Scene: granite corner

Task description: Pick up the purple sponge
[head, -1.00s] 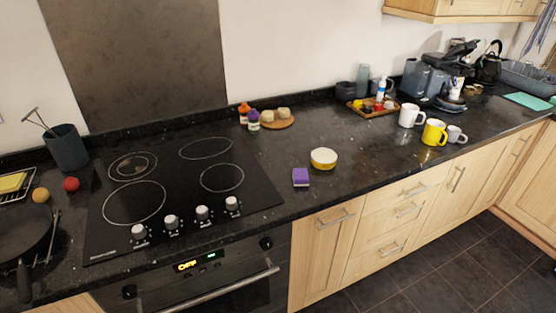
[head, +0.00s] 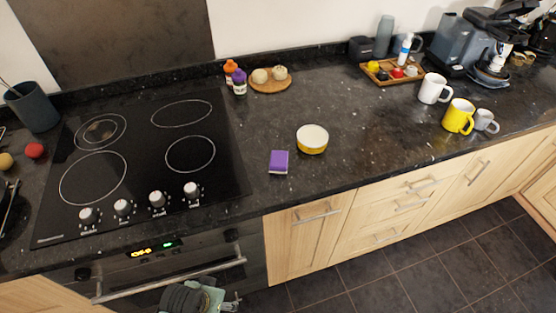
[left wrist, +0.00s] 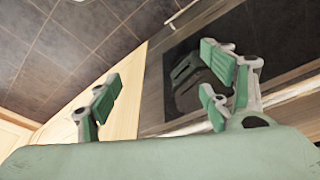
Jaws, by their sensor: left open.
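The purple sponge (head: 279,160) lies on the dark granite counter near its front edge, purple side up with a pale underside. It is right of the hob and just left of a yellow-and-white bowl (head: 312,139), with a small gap between them. My left gripper (head: 222,299) shows at the bottom of the head view, in front of the oven and below the counter, well short of the sponge. In the left wrist view its green-padded fingers (left wrist: 163,92) are spread apart with nothing between them. The sponge is not in the wrist view. My right gripper is not in view.
The oven handle (head: 170,280) sticks out close to my left gripper. The black hob (head: 140,160) with its knobs lies left of the sponge. A round board (head: 270,88) with buns stands behind. Mugs (head: 458,117) stand to the right.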

